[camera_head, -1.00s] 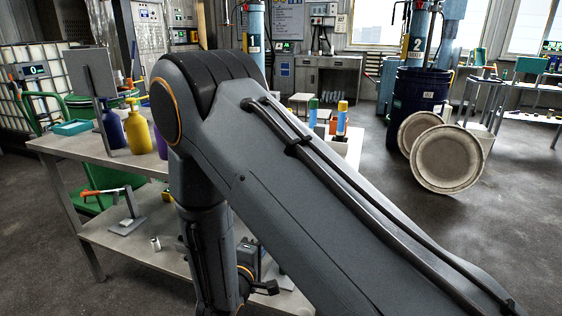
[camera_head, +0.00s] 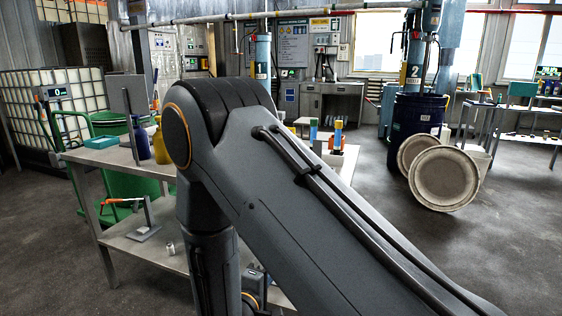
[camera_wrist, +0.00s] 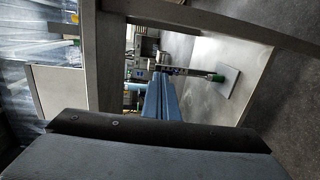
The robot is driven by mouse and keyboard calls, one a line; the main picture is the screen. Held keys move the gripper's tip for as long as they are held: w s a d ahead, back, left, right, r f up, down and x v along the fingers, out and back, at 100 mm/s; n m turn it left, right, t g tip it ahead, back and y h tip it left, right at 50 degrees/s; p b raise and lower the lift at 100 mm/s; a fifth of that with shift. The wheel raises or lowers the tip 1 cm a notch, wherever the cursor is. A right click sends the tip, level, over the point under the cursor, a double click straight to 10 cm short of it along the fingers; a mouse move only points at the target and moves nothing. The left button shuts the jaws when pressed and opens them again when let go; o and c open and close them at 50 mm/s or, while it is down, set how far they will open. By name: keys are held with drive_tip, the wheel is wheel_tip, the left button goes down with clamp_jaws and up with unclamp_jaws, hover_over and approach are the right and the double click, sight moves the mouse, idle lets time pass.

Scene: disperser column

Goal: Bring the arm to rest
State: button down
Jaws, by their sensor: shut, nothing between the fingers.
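My arm fills the middle of the head view, bent at its elbow, with the forearm hanging down in front of the workbench (camera_head: 130,160). My gripper (camera_wrist: 158,80) is hidden in the head view, where only part of my wrist shows at the bottom. In the wrist view its blue-grey fingers appear together, shut, with nothing seen between them. Beyond the fingertips are a metal surface and a grey plate (camera_wrist: 228,82) with a green-ended part beside it. I cannot tell how far the fingers are from these.
On the workbench are a yellow bottle (camera_head: 160,142), a teal tray (camera_head: 101,142) and a grey panel. A stand (camera_head: 146,222) is on its lower shelf. A green drum (camera_head: 125,195) is behind. A blue drum (camera_head: 418,115) and round lids (camera_head: 443,178) are at right.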

drive_tip(key=s+d+r+m+g+h+p, duration=0.1)
drive_tip(key=d+r+m+g+h, duration=0.15)
drive_tip(key=d, duration=0.35)
drive_tip(key=s+d+r+m+g+h+p, duration=0.1)
drive_tip(key=s+d+r+g+h, duration=0.15)
drive_tip(key=d, duration=0.35)
drive_tip(key=s+d+r+m+g+p, duration=0.3)
drive_tip(key=s+d+r+m+g, duration=0.15)
drive_tip(key=s+d+g, duration=0.6)
drive_tip(key=s+a+r+m+y+p, duration=0.1)
drive_tip(key=s+r+m+y+p, duration=0.3)
drive_tip(key=s+r+y, duration=0.4)
drive_tip(key=s+m+y, duration=0.1)
drive_tip(key=s+y, duration=0.2)
drive_tip(key=shift+a+r+m+p, duration=0.2)
drive_tip(key=shift+r+m+p, duration=0.1)
drive_tip(key=shift+r+m, duration=0.1)
drive_tip(key=shift+t, duration=0.25)
